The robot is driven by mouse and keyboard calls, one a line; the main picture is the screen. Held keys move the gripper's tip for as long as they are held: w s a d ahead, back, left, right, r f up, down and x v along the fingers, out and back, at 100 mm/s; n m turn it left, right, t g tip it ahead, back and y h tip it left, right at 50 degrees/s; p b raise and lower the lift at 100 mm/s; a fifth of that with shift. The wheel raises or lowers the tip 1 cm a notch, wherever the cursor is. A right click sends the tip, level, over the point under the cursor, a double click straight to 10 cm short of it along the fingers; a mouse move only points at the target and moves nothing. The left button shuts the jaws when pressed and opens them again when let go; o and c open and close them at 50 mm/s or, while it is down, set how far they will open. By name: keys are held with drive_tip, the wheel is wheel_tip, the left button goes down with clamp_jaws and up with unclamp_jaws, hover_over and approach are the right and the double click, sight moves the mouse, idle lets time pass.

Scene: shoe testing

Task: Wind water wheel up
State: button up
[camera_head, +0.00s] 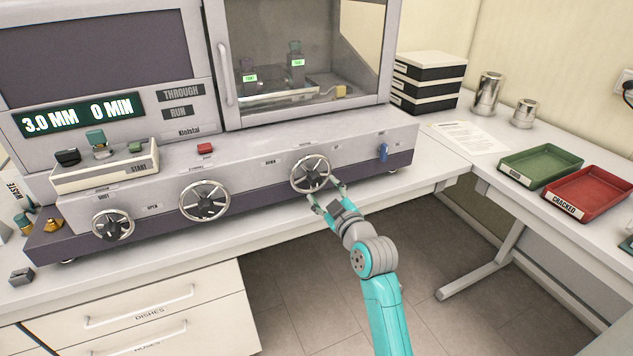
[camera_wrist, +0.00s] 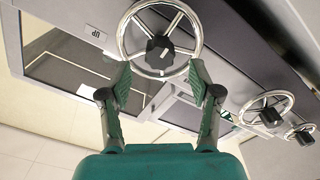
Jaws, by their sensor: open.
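The rightmost of three silver handwheels (camera_head: 297,176) is on the front of the testing machine. Its label is too small to read in the head view. In the wrist view this spoked wheel (camera_wrist: 125,38) has a black hub, and an "UP" label (camera_wrist: 96,32) is beside it. My gripper (camera_head: 325,192) is open at the wheel's lower right. In the wrist view my gripper (camera_wrist: 160,70) has its two fingers spread at either side of the rim's near part. Contact with the rim cannot be told.
Two other handwheels, one middle (camera_head: 203,201) and one left (camera_head: 113,225), share the machine front. A blue switch (camera_head: 383,152) is right of the wheel. A green tray (camera_head: 540,167) and a red tray (camera_head: 587,194) lie on the right bench. Open floor is below the bench.

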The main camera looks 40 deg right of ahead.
sight(318, 183)
drive_tip(key=shift+x, duration=2.55)
drive_tip(key=c, duration=1.1)
